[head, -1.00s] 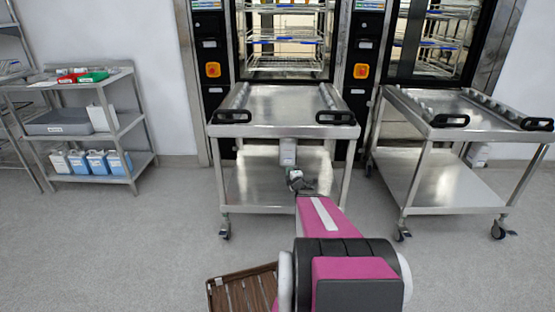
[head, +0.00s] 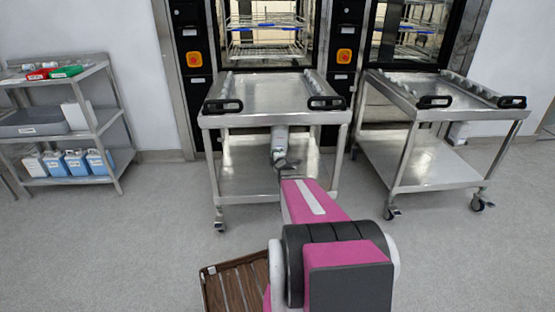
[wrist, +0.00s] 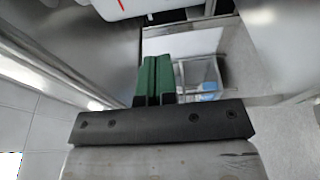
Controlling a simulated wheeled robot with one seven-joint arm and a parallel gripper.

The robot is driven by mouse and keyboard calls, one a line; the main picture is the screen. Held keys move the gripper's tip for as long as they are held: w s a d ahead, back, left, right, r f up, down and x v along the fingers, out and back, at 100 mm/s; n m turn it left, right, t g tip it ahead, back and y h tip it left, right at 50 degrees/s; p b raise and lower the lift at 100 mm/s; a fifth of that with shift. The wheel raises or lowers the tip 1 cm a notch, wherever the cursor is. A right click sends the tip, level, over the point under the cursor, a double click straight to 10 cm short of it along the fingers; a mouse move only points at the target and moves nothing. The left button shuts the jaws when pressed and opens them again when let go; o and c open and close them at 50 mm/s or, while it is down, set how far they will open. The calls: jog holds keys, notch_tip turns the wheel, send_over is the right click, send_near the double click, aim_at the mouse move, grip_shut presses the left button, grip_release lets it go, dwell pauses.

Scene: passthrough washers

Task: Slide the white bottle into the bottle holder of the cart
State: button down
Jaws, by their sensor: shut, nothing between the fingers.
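The middle cart (head: 268,90) stands in front of a washer, with black handles at its front corners. My gripper is reached out low by its front edge. In the wrist view my gripper's green fingers (wrist: 155,78) are pressed together with nothing between them. A pale upright piece (head: 279,138) shows just under the cart's front edge in the head view. I cannot tell whether it is the white bottle or part of my wrist. In the wrist view a white body with a red line (wrist: 122,5) is cut off at the top. I cannot make out the holder for sure.
A second cart (head: 440,95) stands at the right. A steel rack (head: 95,110) at the left holds blue-and-white jugs (head: 75,163) and trays. A clear box with something blue (wrist: 200,75) lies beyond my fingers. The floor before the carts is clear.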

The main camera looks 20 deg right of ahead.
aim_at(275, 144)
jog(key=w, duration=0.1)
jog(key=w+d, duration=0.1)
jog(key=w, duration=0.1)
jog(key=w+d, duration=0.1)
jog(key=w, duration=0.1)
jog(key=shift+w+d, duration=0.1)
jog(key=shift+d, duration=0.1)
jog(key=shift+w+d, duration=0.2)
jog(key=shift+d, duration=0.15)
